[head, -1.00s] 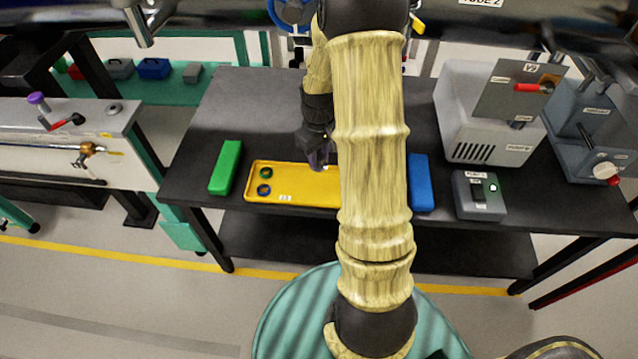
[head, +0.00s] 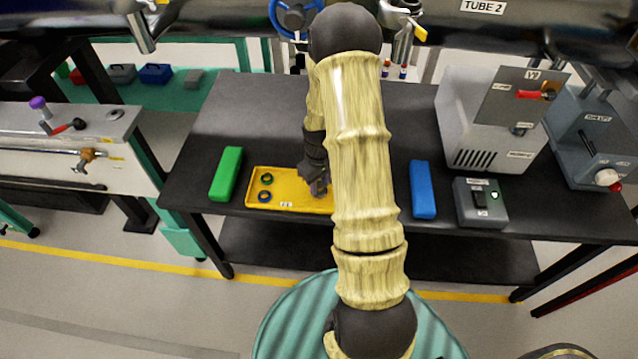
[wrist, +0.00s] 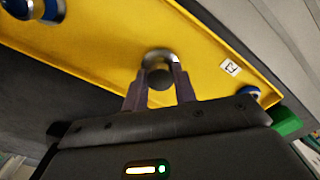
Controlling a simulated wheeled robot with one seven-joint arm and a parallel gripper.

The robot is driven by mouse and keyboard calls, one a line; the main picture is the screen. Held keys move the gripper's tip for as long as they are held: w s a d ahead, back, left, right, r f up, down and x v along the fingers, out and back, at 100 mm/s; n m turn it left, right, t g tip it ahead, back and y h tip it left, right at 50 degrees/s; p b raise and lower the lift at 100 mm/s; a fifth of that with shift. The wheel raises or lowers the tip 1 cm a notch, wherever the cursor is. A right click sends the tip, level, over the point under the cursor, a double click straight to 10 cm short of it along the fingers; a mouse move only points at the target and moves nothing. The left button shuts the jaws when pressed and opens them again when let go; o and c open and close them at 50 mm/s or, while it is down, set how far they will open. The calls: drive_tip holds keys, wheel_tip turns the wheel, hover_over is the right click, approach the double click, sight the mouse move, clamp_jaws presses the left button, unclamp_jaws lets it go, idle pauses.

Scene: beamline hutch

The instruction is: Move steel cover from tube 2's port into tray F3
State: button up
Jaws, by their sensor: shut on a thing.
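The yellow tray (head: 288,186) lies on the dark table; its small label is too blurred to read surely. My gripper (head: 318,187) is low at the right part of the tray that shows, and my arm hides the tray beyond it. In the wrist view my gripper (wrist: 158,88) is shut on the steel cover (wrist: 160,56), a round shiny disc with a dark knob between the fingers. The cover is over the tray floor (wrist: 90,40), very close to it; I cannot tell whether it touches. Tube 2 (head: 540,22) runs along the top, with its label; its port is not clearly visible.
A green block (head: 226,174) stands left of the tray, a blue block (head: 422,189) right. A grey pump unit (head: 490,130) and a switch box (head: 480,203) occupy the table's right side.

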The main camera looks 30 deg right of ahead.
sight(320, 185)
drive_tip(key=shift+f, duration=0.2)
drive_tip(key=shift+f, duration=0.2)
drive_tip(key=o, duration=1)
drive_tip(key=shift+r, duration=0.1)
wheel_tip(320, 185, up, 12)
